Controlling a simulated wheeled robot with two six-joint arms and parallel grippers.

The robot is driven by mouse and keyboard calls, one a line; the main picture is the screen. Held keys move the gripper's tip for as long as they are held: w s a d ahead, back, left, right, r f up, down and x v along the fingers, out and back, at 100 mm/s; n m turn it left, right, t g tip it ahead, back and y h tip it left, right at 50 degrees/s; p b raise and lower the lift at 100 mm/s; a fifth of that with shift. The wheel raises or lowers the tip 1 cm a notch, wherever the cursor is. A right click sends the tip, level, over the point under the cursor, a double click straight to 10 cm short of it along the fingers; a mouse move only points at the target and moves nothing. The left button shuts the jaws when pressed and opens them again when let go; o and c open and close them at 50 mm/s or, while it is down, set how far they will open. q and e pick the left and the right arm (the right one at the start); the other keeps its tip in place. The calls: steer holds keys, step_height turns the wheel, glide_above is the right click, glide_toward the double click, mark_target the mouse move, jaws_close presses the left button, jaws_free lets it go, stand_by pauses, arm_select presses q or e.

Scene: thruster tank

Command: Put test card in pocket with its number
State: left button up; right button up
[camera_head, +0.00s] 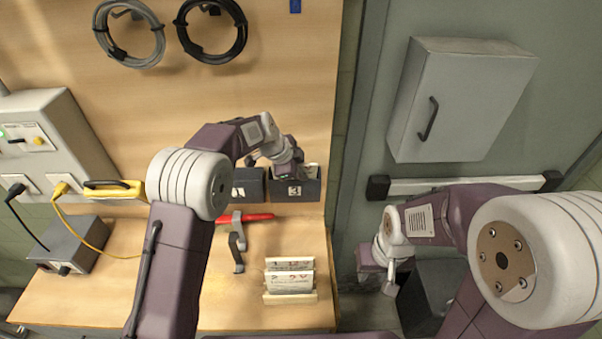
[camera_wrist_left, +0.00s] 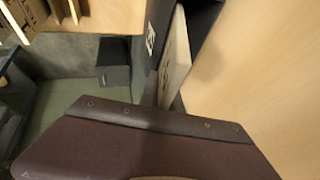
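A dark wall pocket labelled 3 (camera_head: 308,190) hangs on the wooden panel. Another dark pocket (camera_head: 252,190) with a partly hidden label is just to its left. My left gripper (camera_head: 288,168) is at the top of pocket 3; its fingers are hidden. A pale card (camera_wrist_left: 178,55) stands in a dark pocket (camera_wrist_left: 157,30) in the left wrist view, close to the gripper body; its number is unreadable. More white cards (camera_head: 290,282) with red marks stand in a wooden rack (camera_head: 290,298) on the bench. My right gripper (camera_head: 391,278) hangs low at right, its fingers unclear.
A red-handled tool (camera_head: 250,217) and a grey clamp-like piece (camera_head: 237,250) lie on the bench left of the rack. A grey cabinet (camera_head: 460,100) and a white bar (camera_head: 450,185) are on the right wall. A grey box with cables (camera_head: 70,247) stands at left.

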arm_select(q)
steer(key=shift+o, duration=1.2)
steer(key=shift+s+a+f, duration=0.1)
steer(key=shift+s+f, duration=0.1)
steer(key=shift+f, duration=0.4)
steer(key=shift+r+b, duration=0.2)
steer(key=shift+b, duration=0.1)
steer(key=v, duration=0.1)
steer(key=b+v, duration=0.1)
steer(key=v, duration=0.1)
steer(key=shift+w+a+r, duration=0.15)
steer(key=shift+w+r, duration=0.1)
steer(key=b+v, duration=0.1)
steer(key=v, duration=0.5)
steer(key=shift+d+r, duration=0.15)
steer(key=shift+d, duration=0.05)
steer(key=shift+w, duration=0.15)
